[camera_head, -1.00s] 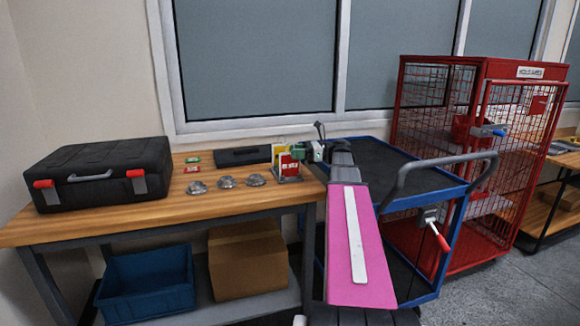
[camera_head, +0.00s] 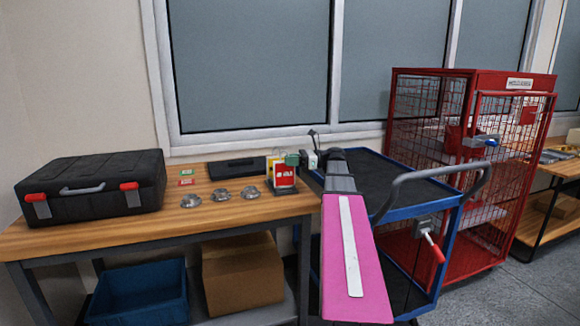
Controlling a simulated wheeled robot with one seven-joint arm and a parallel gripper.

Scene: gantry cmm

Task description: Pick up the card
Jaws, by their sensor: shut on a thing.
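Several cards are by a small dark stand (camera_head: 291,190) at the right end of the wooden bench. A red card (camera_head: 285,174) with white print stands upright in front, and a yellow card (camera_head: 273,160) shows behind it. My gripper (camera_head: 301,159) is just above and behind the stand, at the far end of my pink arm. It is shut on a small green card (camera_head: 291,159), whose lower part is behind the red card. The fingertips are too small to see clearly. I cannot tell whether the green card is clear of the stand.
A green tag (camera_head: 190,172) and a red tag (camera_head: 186,182) lie flat on the bench (camera_head: 120,232). Several metal discs (camera_head: 220,195) and a black box (camera_head: 236,167) are nearby. A black case (camera_head: 92,183) stands left. A blue cart (camera_head: 405,210) and red cage (camera_head: 470,180) stand right.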

